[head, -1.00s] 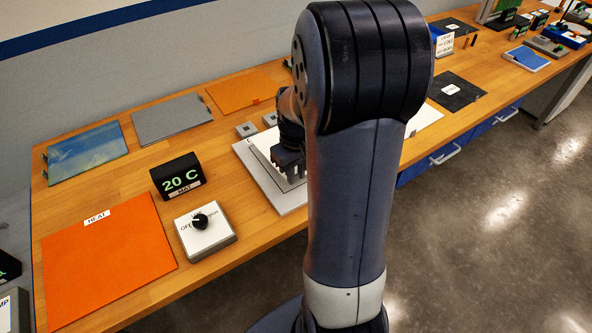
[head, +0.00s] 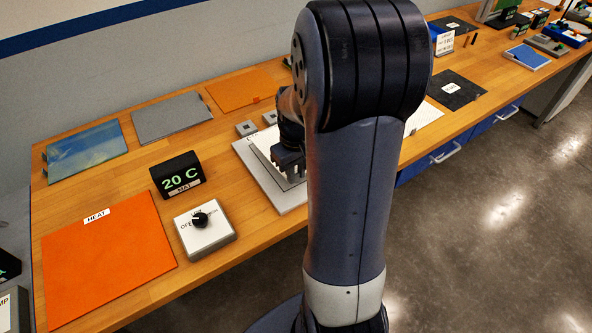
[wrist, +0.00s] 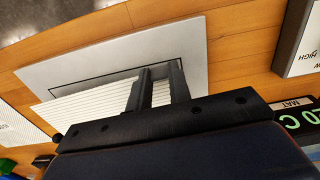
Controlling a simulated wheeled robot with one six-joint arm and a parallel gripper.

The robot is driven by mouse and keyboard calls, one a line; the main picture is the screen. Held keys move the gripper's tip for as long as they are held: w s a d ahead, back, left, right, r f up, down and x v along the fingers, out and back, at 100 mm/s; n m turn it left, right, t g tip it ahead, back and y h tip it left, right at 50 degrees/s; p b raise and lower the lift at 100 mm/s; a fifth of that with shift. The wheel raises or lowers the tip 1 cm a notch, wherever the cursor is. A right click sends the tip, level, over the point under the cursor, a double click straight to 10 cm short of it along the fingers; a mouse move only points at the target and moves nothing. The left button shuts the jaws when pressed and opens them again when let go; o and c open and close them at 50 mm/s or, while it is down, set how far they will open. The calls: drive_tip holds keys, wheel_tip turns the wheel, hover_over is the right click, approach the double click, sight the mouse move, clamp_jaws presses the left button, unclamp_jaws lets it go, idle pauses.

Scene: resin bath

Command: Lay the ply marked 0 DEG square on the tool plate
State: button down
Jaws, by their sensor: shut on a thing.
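The tool plate (head: 290,206) is a pale grey plate on the bench, partly hidden behind my arm. It also shows in the wrist view (wrist: 195,48), with a dark square outline on it. My gripper (head: 289,170) is low over the plate. In the wrist view my gripper (wrist: 160,88) is shut on a white, finely striped ply (wrist: 92,104). The ply lies over or just above the plate and covers part of the outline. Its edge looks slightly turned against the outline. I cannot read its marking, and my gripper hides its near part. I cannot tell whether it touches the plate.
An orange HEAT mat (head: 110,255), a dial box (head: 205,232) and a 20 C display (head: 178,176) stand left of the plate. Two small grey blocks (head: 246,128) sit behind it. Another white sheet (head: 424,118) lies right of my arm.

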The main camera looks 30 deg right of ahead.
sight(296, 180)
drive_tip(key=shift+f+b, duration=1.65)
drive_tip(key=shift+f, duration=0.7)
drive_tip(key=c, duration=1.2)
unclamp_jaws()
drive_tip(key=shift+c, duration=0.2)
drive_tip(key=shift+r, duration=0.1)
drive_tip(key=shift+r+p, duration=2.9)
drive_tip(key=shift+r, duration=0.6)
drive_tip(key=shift+f, duration=0.15)
drive_tip(key=shift+f+b, duration=2.75)
drive_tip(key=shift+f, duration=0.5)
